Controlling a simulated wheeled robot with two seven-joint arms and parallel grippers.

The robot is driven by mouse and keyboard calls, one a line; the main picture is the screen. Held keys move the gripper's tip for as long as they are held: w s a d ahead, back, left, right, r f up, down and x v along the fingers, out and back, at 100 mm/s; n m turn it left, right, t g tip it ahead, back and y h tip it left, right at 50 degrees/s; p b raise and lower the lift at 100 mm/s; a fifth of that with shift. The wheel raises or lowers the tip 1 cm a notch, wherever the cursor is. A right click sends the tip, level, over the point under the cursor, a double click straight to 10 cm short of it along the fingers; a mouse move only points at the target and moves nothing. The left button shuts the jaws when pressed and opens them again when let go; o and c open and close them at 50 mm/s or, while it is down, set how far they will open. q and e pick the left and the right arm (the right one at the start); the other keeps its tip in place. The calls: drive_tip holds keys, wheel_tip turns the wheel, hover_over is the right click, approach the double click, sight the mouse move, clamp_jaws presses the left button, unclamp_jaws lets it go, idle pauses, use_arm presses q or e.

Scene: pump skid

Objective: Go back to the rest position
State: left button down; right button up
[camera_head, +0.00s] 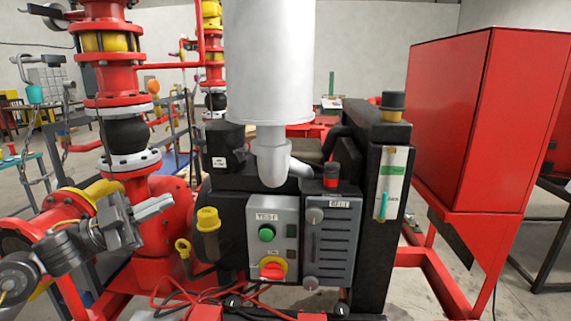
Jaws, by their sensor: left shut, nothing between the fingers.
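My left gripper (153,209) is in the left part of the head view, its arm coming in from the left edge. Its grey fingers are together and hold nothing. It is in front of the red pump pipework (168,240), left of the yellow cap (208,220) on the black engine. I cannot tell whether it touches the pipework. My right gripper is not in view.
A grey control box (272,240) with a green button and a red-yellow knob is on the engine front. A white cylinder (268,65) rises above it. A large red tank (485,120) stands at right. Red cables (180,295) lie low in front.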

use_arm(q)
drive_tip(key=w+d+f+n+t+y, duration=0.3)
drive_tip(key=f+n+t, duration=0.1)
drive_tip(key=f, duration=0.3)
drive_tip(key=s+f+n+y, duration=0.3)
drive_tip(key=f+n+y, duration=0.1)
drive_tip(key=f, duration=0.4)
drive_tip(key=s+a+f+n+t+y, duration=0.1)
drive_tip(key=s+f+n+y, duration=0.15)
drive_tip(key=f+y, duration=0.4)
drive_tip(key=s+f+n+y, duration=0.2)
drive_tip(key=f+n, duration=0.3)
drive_tip(key=f, duration=0.4)
drive_tip(key=s+a+f+n+g+y, duration=0.15)
drive_tip(key=s+f+g, duration=0.45)
drive_tip(key=s, duration=0.7)
drive_tip(key=s+f+n+g+y, duration=0.2)
drive_tip(key=s+f+g, duration=0.3)
drive_tip(key=s+f, duration=0.65)
wheel_tip(320, 180, down, 23)
drive_tip(key=s+g, duration=0.1)
drive_tip(key=s, duration=0.2)
drive_tip(key=s+a+f+g, duration=0.1)
drive_tip(key=s+a+f, duration=0.2)
drive_tip(key=s+f, duration=1.3)
drive_tip(key=shift+s+f+m+y, duration=0.15)
drive_tip(key=shift+s+m+y, duration=0.1)
drive_tip(key=shift+m+y, duration=0.05)
